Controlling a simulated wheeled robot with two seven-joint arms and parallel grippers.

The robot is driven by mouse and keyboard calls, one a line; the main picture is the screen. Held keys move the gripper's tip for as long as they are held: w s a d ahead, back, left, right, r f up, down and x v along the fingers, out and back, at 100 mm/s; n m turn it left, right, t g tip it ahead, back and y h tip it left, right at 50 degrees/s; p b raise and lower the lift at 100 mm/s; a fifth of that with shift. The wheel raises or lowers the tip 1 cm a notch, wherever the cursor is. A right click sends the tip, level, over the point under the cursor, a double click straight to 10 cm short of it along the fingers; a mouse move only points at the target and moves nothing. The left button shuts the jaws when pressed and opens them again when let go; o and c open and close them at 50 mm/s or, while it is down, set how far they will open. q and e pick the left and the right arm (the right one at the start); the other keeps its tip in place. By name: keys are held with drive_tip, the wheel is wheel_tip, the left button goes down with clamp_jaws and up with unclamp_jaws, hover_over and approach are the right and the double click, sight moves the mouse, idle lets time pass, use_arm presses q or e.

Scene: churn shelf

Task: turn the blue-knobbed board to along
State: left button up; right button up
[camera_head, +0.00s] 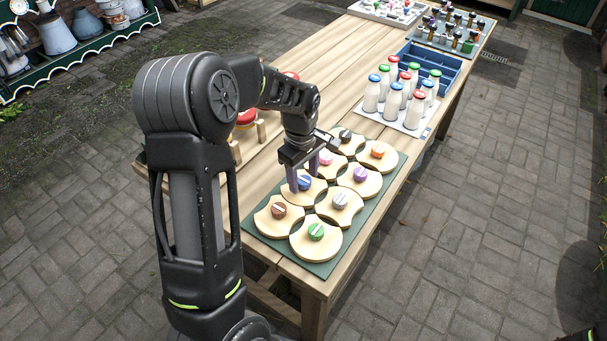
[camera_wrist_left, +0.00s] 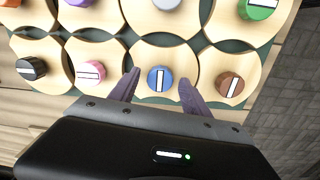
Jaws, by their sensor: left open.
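The blue-knobbed board (camera_head: 317,187) is a pale round wooden board with concave bites. It lies in the left row on a dark green mat (camera_head: 331,267). Its blue knob (camera_head: 304,183) has a white bar, and in the left wrist view the knob (camera_wrist_left: 160,78) shows its bar running up and down the picture. My left gripper (camera_head: 300,190) is open, pointing down at the blue knob. In the left wrist view its purple fingers (camera_wrist_left: 160,84) stand on either side of the knob with gaps. Whether they reach knob height I cannot tell. My right gripper is out of view.
Boards with brown (camera_head: 278,210), green (camera_head: 316,232), grey (camera_head: 340,200), purple (camera_head: 360,174), pink (camera_head: 325,158), orange (camera_head: 378,150) and black (camera_head: 345,135) knobs crowd around it. Milk bottles (camera_head: 388,90) stand on a tray behind.

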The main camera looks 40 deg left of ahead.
use_arm(q)
clamp_jaws()
idle(0.6)
